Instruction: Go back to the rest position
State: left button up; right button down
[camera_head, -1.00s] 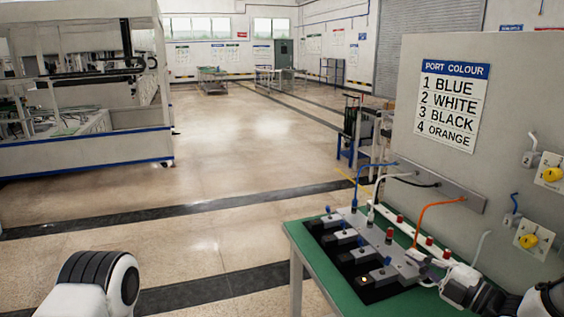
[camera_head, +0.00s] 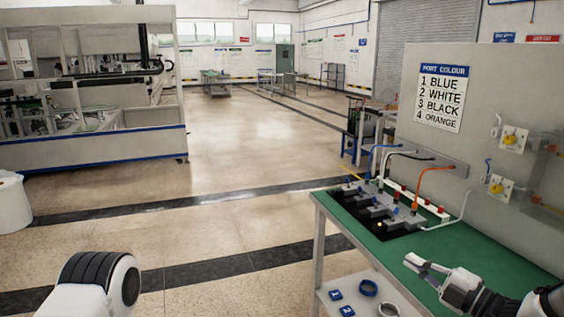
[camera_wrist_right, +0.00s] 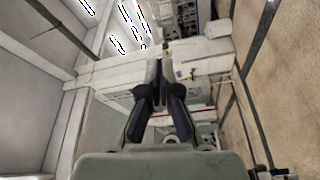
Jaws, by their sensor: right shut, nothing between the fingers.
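My right gripper (camera_head: 411,264) reaches in from the lower right, over or beside the front of the green-topped table (camera_head: 470,241). It is shut and empty, apart from the cables and the connector block (camera_head: 384,211). In the right wrist view, its dark fingers (camera_wrist_right: 157,70) meet at their tips with nothing between them. My left arm shows only as a white and black link at the lower left; my left gripper is out of view.
A grey panel (camera_head: 407,101) with a port colour sign (camera_head: 442,97) stands behind the table. Blue items lie on the lower shelf (camera_head: 374,296). A white cylinder (camera_head: 10,203) is at the far left. Open floor (camera_head: 245,150) lies ahead, beside a gantry enclosure (camera_head: 95,150).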

jog(key=s+a+f+m+g+h+b, duration=0.1)
jog(key=s+a+f+m+g, duration=0.2)
jog(key=f, duration=0.6)
jog(key=s+a+f+g+h, duration=0.15)
jog(key=s+a+f, duration=0.25)
jog(key=f, duration=0.5)
jog(key=s+a+f+m+g+h+b, duration=0.1)
jog(key=s+a+f+m+g, duration=0.2)
jog(key=f, duration=0.7)
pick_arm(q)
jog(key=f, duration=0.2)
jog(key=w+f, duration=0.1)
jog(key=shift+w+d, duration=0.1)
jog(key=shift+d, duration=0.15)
pick_arm(e)
jog(key=s+d+f+m+g+h, duration=0.2)
jog(key=s+m, duration=0.3)
jog(key=s, duration=0.3)
jog(key=s+d+f+m+g+h, duration=0.2)
jog(key=s+f+m, duration=0.3)
jog(key=s, duration=0.3)
jog(key=s+d+f+m+g+h, duration=0.2)
jog(key=s+f+m+g+h, duration=0.1)
jog(key=s+m, duration=0.4)
jog(key=shift+s+d+f+h, duration=0.15)
jog(key=shift+s+d+h, duration=0.15)
jog(key=shift+s+h, duration=0.45)
jog(key=shift+s, duration=0.2)
